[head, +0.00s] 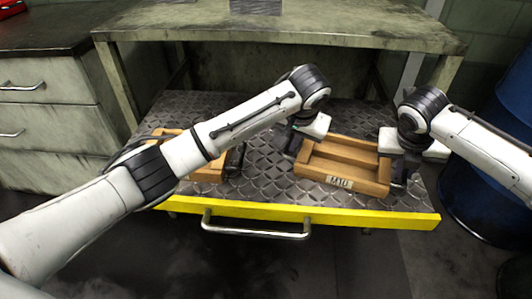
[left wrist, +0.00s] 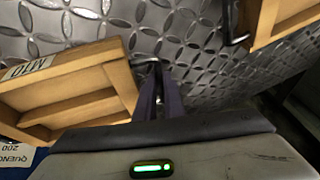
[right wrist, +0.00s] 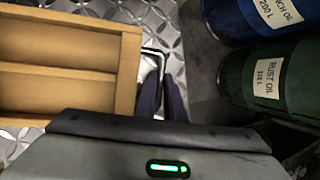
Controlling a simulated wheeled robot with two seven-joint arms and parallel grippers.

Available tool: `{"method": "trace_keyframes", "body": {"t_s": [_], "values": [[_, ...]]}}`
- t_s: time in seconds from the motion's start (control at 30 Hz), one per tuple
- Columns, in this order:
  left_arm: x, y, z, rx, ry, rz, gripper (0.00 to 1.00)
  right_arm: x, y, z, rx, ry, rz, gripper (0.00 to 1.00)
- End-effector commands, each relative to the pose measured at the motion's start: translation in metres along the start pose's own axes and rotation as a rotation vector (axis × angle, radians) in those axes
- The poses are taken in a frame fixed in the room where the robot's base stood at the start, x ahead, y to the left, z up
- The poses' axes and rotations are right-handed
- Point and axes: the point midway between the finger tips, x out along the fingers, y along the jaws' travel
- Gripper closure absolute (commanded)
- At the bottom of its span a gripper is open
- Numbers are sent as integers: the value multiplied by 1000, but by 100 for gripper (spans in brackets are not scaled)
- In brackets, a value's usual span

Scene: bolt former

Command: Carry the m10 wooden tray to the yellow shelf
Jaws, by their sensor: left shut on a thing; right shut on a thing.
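The m10 wooden tray (head: 365,187) has a front label reading M10 and long compartments that look empty. It is level, on or just above the diamond-plate surface of the yellow-fronted shelf (head: 380,216); I cannot tell if it touches. My left gripper (head: 292,147) is shut on the tray's left metal handle, and the fingers show in the left wrist view (left wrist: 160,95) beside the tray (left wrist: 75,70). My right gripper (head: 402,168) is shut on the right handle, which shows in the right wrist view (right wrist: 158,55) beside the tray wall (right wrist: 128,70).
A second wooden tray (head: 210,173) lies to the left on the same surface, partly hidden by my left arm. A worktable (head: 280,30) stands over the back. Drawers (head: 45,125) stand left. Blue (right wrist: 255,15) and green (right wrist: 268,75) oil drums stand right.

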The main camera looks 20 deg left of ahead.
Motion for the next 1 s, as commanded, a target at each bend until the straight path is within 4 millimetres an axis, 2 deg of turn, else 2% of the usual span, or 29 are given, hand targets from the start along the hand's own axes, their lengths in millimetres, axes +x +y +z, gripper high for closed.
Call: {"method": "trace_keyframes", "body": {"t_s": [0.03, 0.07, 0.13, 0.17, 0.43, 0.57, 1.0], "values": [[7, 0, 2, -2, 0, -4, 100, 7, -1, -2, 3, 0, -5, 100], [3, -1, 1, -2, 0, -4, 86, 3, -2, -1, 3, 0, -5, 86], [2, -1, 1, -2, -1, -4, 74, 2, -2, -1, 2, 1, -4, 74], [2, -1, 1, -1, -1, -3, 72, 2, -1, -1, 2, 1, -4, 72], [1, 0, 1, 0, 0, -1, 72, 2, 0, -1, 1, 0, -1, 72], [-8, 1, 0, 1, 2, 1, 72, 2, 0, -1, 0, 0, -1, 72], [-94, 0, 0, -1, 3, 0, 72, 2, 0, -1, 0, 0, 0, 72]]}}
